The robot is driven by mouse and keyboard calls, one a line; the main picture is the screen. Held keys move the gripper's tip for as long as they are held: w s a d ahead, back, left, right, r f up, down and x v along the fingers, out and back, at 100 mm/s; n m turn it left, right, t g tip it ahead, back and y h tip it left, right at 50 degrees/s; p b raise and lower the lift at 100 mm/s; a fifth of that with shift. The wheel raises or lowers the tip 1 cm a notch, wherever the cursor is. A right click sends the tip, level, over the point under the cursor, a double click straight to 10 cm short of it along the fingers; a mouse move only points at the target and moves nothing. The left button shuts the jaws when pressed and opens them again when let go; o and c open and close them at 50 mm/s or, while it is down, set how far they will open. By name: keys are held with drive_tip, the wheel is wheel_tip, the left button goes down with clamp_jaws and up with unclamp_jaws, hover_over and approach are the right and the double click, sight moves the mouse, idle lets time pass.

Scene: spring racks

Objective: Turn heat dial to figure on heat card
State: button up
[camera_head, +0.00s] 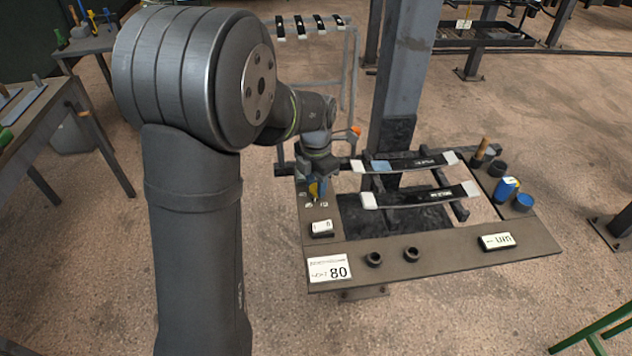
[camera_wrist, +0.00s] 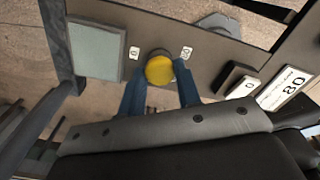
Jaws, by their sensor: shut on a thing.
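The heat dial is a round yellow knob (camera_wrist: 160,70) on a dark bench panel, and a bit of its yellow (camera_head: 313,190) shows in the head view. My gripper (camera_wrist: 160,78) has its blue fingers on either side of the knob and is shut on it. Small white marks lie on the panel by the dial. A small readout block (camera_head: 322,228) near the card shows what looks like 0.
Two dark spring leaves (camera_head: 420,196) with pale ends lie on the rack at the centre. Two black rings (camera_head: 411,254) and a second display (camera_head: 496,241) sit along the front edge.

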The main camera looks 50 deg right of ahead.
drive_tip(key=shift+n, duration=2.1)
drive_tip(key=o, duration=1)
drive_tip(key=shift+c, duration=0.2)
wheel_tip(320, 180, up, 18)
drive_tip(key=shift+f, duration=0.25)
